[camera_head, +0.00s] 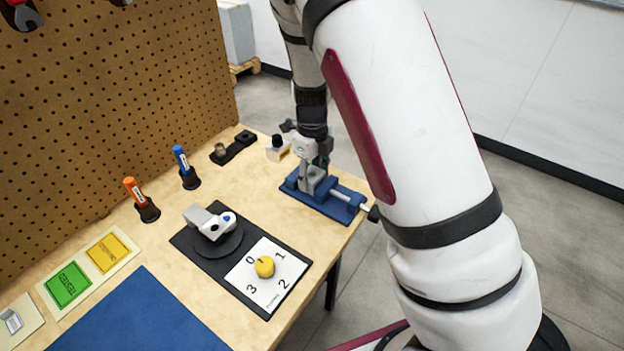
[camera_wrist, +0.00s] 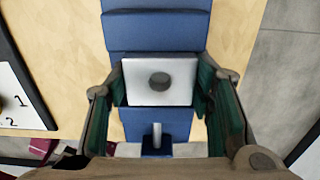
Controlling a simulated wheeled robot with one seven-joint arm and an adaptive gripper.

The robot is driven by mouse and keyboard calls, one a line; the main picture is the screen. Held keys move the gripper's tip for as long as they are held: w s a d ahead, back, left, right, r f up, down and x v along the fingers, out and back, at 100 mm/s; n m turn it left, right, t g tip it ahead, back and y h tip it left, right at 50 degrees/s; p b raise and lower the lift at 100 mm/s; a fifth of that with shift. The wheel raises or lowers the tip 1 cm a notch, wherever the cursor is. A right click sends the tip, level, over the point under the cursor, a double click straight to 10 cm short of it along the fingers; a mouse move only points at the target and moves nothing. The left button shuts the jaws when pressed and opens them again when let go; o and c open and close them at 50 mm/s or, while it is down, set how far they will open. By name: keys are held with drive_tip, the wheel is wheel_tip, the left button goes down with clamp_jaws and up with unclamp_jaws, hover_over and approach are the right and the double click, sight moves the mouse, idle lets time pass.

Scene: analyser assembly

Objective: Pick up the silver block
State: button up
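The silver block (camera_wrist: 160,80) is a pale metal block with a dark round hole in its top face. In the wrist view it sits between the blue jaws of the vise (camera_wrist: 157,30). My gripper (camera_wrist: 162,82) is around it, one green-padded finger close against its left side and one against its right. I cannot tell whether the fingers press on it or stand just clear. In the head view my gripper (camera_head: 312,165) points down over the blue vise (camera_head: 335,204), and the block (camera_head: 311,180) is partly hidden below it.
A black plate with a grey clamp-like part (camera_head: 211,222) and a numbered dial card (camera_head: 268,277) lies left of the vise. Orange (camera_head: 134,190) and blue (camera_head: 181,159) markers stand in holders. The pegboard (camera_head: 120,100) borders the table.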

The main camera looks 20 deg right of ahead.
drive_tip(key=shift+c, duration=1.3)
